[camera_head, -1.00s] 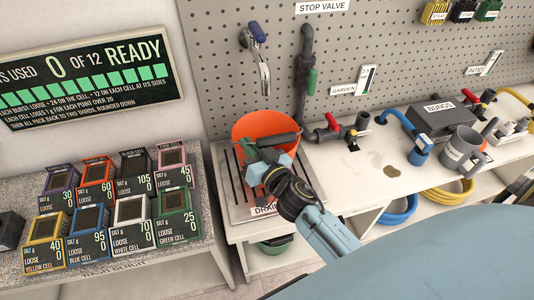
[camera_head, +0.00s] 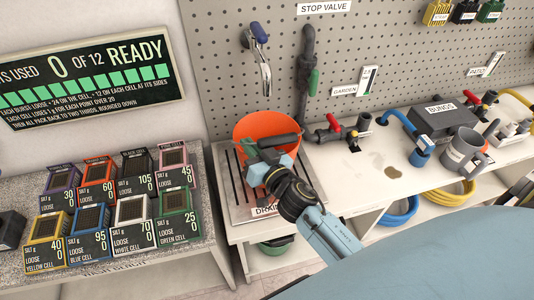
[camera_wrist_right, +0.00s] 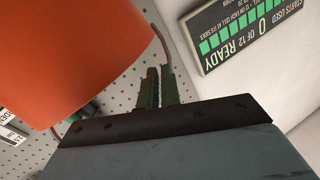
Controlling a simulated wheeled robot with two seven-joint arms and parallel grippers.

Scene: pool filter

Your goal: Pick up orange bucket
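The orange bucket (camera_head: 253,127) stands upright on the slatted drain tray at the bench's left end. In the right wrist view the bucket's orange wall (camera_wrist_right: 75,55) fills the upper left, close beside the gripper. My right gripper (camera_head: 247,150) reaches over the bucket's front, covering part of its rim and wall. In the wrist view its dark green fingers (camera_wrist_right: 159,86) are close together, and the bucket's thin wire handle runs down to them. The grip point itself is partly hidden. My left gripper is not in view.
The drain tray (camera_head: 228,185) lies under the bucket, with a tap (camera_head: 264,75) above it. Several silt cells (camera_head: 130,210) stand on the left bench. Valves, hoses and a bungs box (camera_head: 440,117) are to the right. A green bowl (camera_head: 277,246) sits below.

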